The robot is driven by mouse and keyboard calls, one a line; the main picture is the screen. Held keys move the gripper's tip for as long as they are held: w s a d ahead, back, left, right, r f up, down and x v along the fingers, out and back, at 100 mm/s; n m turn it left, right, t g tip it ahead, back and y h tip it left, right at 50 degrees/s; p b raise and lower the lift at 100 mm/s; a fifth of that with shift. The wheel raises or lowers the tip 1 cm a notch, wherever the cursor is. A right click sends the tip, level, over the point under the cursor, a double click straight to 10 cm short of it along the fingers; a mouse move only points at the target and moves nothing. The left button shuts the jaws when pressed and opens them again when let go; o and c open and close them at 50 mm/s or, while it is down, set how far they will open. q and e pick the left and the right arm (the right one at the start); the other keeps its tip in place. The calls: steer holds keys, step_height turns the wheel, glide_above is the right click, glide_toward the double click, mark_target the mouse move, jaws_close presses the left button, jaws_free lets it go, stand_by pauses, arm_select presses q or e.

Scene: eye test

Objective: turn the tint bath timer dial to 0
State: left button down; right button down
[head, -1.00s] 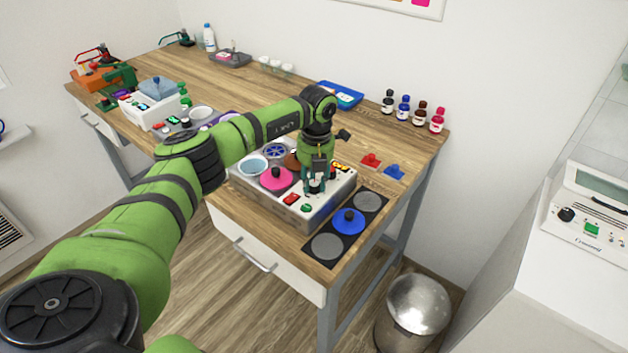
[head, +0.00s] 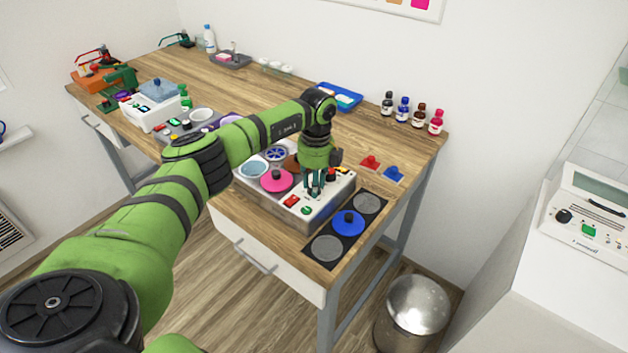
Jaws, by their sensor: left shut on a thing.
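The tint bath (head: 275,214) is a grey box with a white top near the desk's front right corner. Its top carries a round bath with a pink lid (head: 277,180), a pale blue bath (head: 254,169), a red button (head: 291,201) and a green button (head: 306,210). My left gripper (head: 314,193) points down onto the control panel on the right of the box. It is shut on the timer dial, which its fingers mostly hide. I cannot read the dial's pointer or marks. My right gripper is not in view.
A blue lid (head: 348,221) lies on the dark mat (head: 371,203) at the right. Red and blue small pieces (head: 371,162) lie behind it. Several bottles (head: 403,110) stand at the back right. A metal bin (head: 415,306) is on the floor.

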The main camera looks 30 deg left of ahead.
arm_select(q)
steer(key=n+p, duration=0.1)
steer(key=n, duration=0.3)
steer(key=shift+s+d, duration=0.1)
steer(key=shift+d, duration=0.05)
steer(key=shift+f+n+p, duration=0.1)
steer(key=shift+n+p, duration=1)
steer(key=shift+n, duration=1.1)
steer(key=c, duration=0.9)
jaws_free()
steer(key=shift+w, duration=0.2)
steer(key=shift+r, duration=0.45)
steer(key=r, duration=1.1)
steer(key=shift+w+r, duration=0.1)
steer(key=shift+w, duration=0.1)
